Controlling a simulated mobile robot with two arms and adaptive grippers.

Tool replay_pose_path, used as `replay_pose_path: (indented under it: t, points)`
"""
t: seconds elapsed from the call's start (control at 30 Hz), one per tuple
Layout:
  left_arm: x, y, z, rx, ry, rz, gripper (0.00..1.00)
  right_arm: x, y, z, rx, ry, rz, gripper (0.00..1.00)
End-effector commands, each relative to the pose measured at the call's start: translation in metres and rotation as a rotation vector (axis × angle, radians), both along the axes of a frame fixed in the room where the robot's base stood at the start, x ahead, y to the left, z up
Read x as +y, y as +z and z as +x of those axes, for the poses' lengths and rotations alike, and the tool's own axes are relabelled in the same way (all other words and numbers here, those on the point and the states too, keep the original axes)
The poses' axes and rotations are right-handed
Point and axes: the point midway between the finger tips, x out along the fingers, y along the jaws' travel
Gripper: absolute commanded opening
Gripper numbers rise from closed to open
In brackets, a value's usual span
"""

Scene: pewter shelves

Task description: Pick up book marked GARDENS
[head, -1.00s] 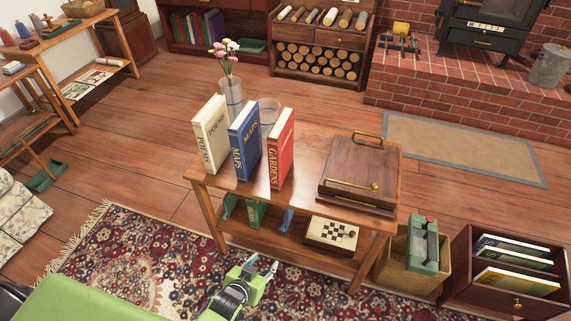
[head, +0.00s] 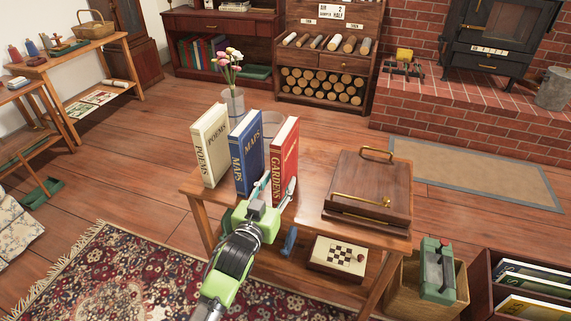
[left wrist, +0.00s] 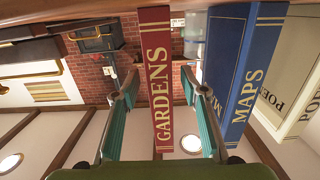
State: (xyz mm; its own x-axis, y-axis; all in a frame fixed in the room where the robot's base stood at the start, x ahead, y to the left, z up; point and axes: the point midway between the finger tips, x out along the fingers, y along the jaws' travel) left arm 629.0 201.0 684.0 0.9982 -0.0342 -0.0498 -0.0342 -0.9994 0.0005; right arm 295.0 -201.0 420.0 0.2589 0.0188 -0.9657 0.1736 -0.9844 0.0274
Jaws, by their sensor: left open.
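The red GARDENS book (head: 285,154) stands upright on the wooden table (head: 312,168), at the right end of a row of three books. The blue MAPS book (head: 247,152) stands to its left, with a gap between them. My left gripper (head: 277,190) is open at the GARDENS book's near edge. In the left wrist view, the red spine of the GARDENS book (left wrist: 156,70) lies between the two teal-padded fingers of the left gripper (left wrist: 160,95). The MAPS book (left wrist: 250,70) is just beyond one finger. I cannot tell whether the pads touch the book. My right gripper is not in view.
The cream POEMS book (head: 209,146) stands left of MAPS. A vase with flowers (head: 233,100) and a clear glass stand behind the books. A wooden box with a brass handle (head: 362,186) sits to the right. A checkered game box (head: 338,252) lies on the lower shelf.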

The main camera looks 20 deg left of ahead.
Motion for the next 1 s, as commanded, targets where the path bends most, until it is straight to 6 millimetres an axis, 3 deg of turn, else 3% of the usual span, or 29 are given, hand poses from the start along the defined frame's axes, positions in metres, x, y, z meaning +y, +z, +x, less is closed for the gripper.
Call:
replay_pose_path:
  t: [0.27,0.6,0.87,1.0]
  points:
    - [-0.001,0.000,0.020,-0.002,0.000,0.001,0.40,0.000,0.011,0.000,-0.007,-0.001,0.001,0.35]
    - [-0.003,0.001,0.062,0.000,-0.001,0.001,0.40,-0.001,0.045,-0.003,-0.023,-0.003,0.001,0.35]
    - [-0.003,0.002,0.064,0.001,-0.001,0.001,0.40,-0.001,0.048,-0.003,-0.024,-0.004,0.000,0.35]
    - [-0.003,0.002,0.064,0.001,-0.001,0.001,0.09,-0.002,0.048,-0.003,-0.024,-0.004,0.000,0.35]
